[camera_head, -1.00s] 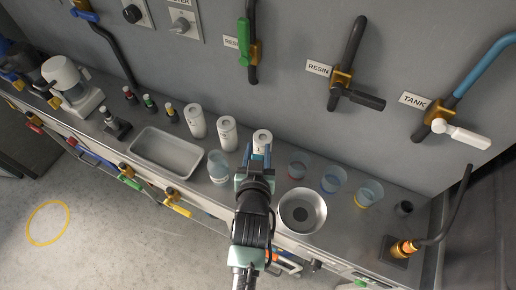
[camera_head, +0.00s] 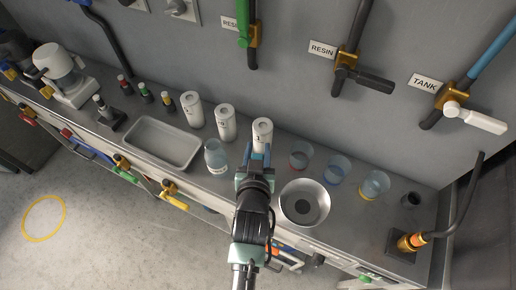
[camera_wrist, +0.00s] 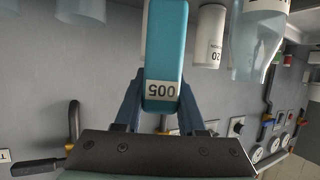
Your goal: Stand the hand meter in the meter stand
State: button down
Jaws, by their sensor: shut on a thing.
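My gripper (camera_head: 257,155) is above the middle of the bench, in front of a white canister marked 1. In the wrist view my gripper (camera_wrist: 163,92) is shut on a teal block-like body, which I take as the hand meter (camera_wrist: 165,40). It carries a white label with upside-down digits. In the head view the held meter is mostly hidden by the gripper and cannot be told clearly. The meter stand is not certain; a small dark cup-like holder (camera_head: 411,200) stands at the bench's right end, and a black block (camera_head: 112,118) stands at the left.
White canisters (camera_head: 226,125) and a clear bottle (camera_head: 216,158) stand left of my gripper, beyond them an empty tray (camera_head: 165,142). A steel bowl (camera_head: 304,204) and tinted beakers (camera_head: 337,170) are right. A hose fitting (camera_head: 412,242) is at the right end. Valves line the wall.

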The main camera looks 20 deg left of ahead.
jog(key=shift+c, duration=2.1)
grip_release()
jog(key=shift+s, duration=0.1)
jog(key=v, duration=1.2)
jog(key=shift+s+d+r, duration=0.15)
jog(key=shift+s+r, duration=0.1)
jog(key=w+d+r+m+t, duration=0.1)
jog(key=w+d+r+t, duration=0.15)
jog(key=w+r, duration=0.75)
jog(key=w+d+r+m+t, duration=0.1)
jog(key=r+t, duration=0.3)
jog(key=r, duration=1.4)
jog(key=s+d+r+t+h, duration=0.1)
jog(key=s+d+r+t, duration=0.1)
jog(key=r, duration=0.7)
jog(key=s+d+r+m+t+h, duration=0.1)
jog(key=s+d+r+t+h, duration=0.1)
jog(key=r, duration=0.8)
jog(key=s+d+r+m+t+h, duration=0.1)
jog(key=s+d+r+t, duration=0.2)
jog(key=r, duration=0.6)
jog(key=shift+s+d+r+t+h, duration=0.3)
jog(key=shift+r+t, duration=0.1)
jog(key=shift+t, duration=0.15)
